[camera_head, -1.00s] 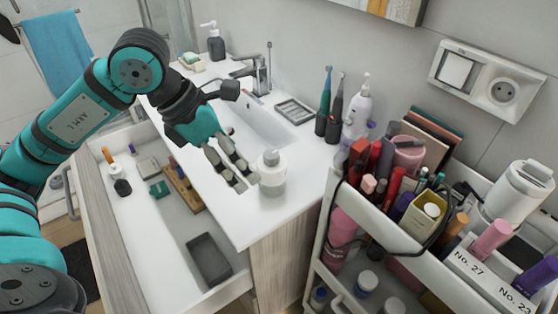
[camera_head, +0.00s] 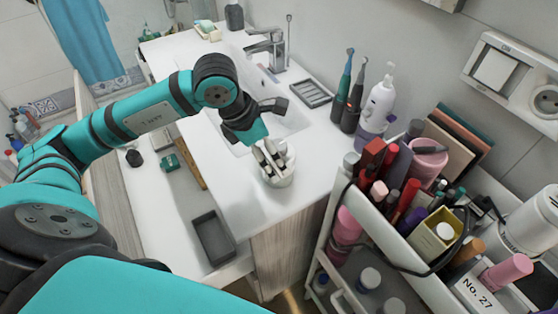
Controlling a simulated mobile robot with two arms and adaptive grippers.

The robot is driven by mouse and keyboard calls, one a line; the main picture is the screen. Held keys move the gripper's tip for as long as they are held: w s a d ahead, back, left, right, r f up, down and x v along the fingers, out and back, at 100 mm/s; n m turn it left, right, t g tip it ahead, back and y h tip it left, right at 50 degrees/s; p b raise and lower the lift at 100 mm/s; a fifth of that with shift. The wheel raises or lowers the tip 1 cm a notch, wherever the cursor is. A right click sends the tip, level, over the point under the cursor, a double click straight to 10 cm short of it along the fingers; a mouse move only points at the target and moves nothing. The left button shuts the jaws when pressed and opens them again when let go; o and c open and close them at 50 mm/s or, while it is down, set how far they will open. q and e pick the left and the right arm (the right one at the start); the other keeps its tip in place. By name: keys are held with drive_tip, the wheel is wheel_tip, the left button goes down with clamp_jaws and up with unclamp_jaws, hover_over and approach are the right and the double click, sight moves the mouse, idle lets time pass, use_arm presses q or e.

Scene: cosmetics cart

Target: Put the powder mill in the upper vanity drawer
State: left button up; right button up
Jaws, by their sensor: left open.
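The powder mill (camera_head: 284,177), a small white jar with a greyish top, stands upright on the white vanity counter near its front right corner. My left gripper (camera_head: 270,166) reaches over it from behind and left. Its fingers are open and overlap the mill in the picture, hiding part of its top and side. I cannot tell whether they touch it. The upper vanity drawer (camera_head: 165,238) is pulled open at the left, below the counter. My right gripper is out of view.
The drawer holds a dark grey tray (camera_head: 212,238), a wooden strip (camera_head: 189,163) and a green item (camera_head: 170,162), with bare floor between them. A crowded cosmetics cart (camera_head: 385,240) stands at the right. Toothbrushes (camera_head: 350,100) and a pump bottle (camera_head: 378,103) stand behind the mill.

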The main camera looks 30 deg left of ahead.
use_arm(q)
drive_tip(key=shift+d+f, duration=0.15)
drive_tip(key=shift+f, duration=0.3)
drive_tip(key=p+x, duration=0.2)
drive_tip(key=x, duration=0.3)
drive_tip(key=shift+w, duration=0.15)
drive_tip(key=c, duration=1.5)
drive_tip(key=shift+r, duration=0.1)
drive_tip(key=shift+c, duration=0.5)
drive_tip(key=shift+r, duration=0.1)
